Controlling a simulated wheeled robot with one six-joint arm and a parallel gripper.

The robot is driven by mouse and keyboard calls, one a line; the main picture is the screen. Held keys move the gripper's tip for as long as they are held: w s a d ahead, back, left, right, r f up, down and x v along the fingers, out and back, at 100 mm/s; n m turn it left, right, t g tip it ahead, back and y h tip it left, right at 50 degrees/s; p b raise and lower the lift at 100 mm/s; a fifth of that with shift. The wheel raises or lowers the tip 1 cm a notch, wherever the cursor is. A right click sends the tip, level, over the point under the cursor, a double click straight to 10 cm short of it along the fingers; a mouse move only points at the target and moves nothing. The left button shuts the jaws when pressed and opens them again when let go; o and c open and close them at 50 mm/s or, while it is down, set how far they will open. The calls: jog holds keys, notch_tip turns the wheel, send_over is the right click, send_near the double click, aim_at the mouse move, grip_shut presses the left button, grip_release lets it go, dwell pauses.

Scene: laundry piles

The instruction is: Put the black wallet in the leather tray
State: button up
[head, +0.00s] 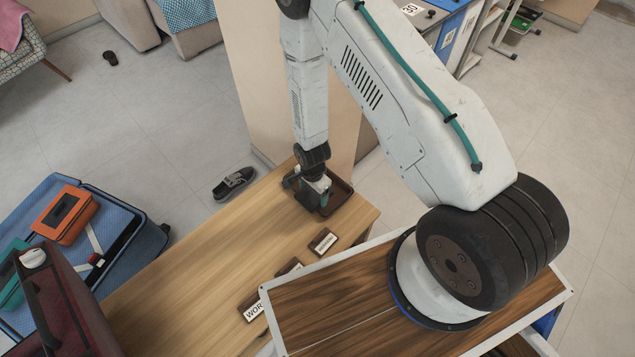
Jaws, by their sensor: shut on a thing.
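The brown leather tray (343,190) lies at the far right end of the wooden table, partly hidden behind my gripper. My gripper (309,197) points down at the tray's left side. It is shut on a dark, flat thing that looks like the black wallet (305,199). The wallet is small here and partly covered by the fingers. I cannot tell whether it touches the tray floor or hangs just above it.
A wall stands right behind the tray. An open blue suitcase (150,240) is at the left, and a dark shoe (234,183) lies on the floor.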

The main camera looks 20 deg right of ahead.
jog(key=w+d, duration=0.2)
jog(key=w, duration=0.1)
jog(key=w+d, duration=0.1)
jog(key=w, duration=0.1)
jog(key=shift+d+f, duration=0.3)
jog(key=shift+d, duration=0.05)
jog(key=shift+f, duration=1.75)
jog(key=shift+f, duration=0.1)
jog(key=o, duration=1)
jog(key=shift+c, duration=0.2)
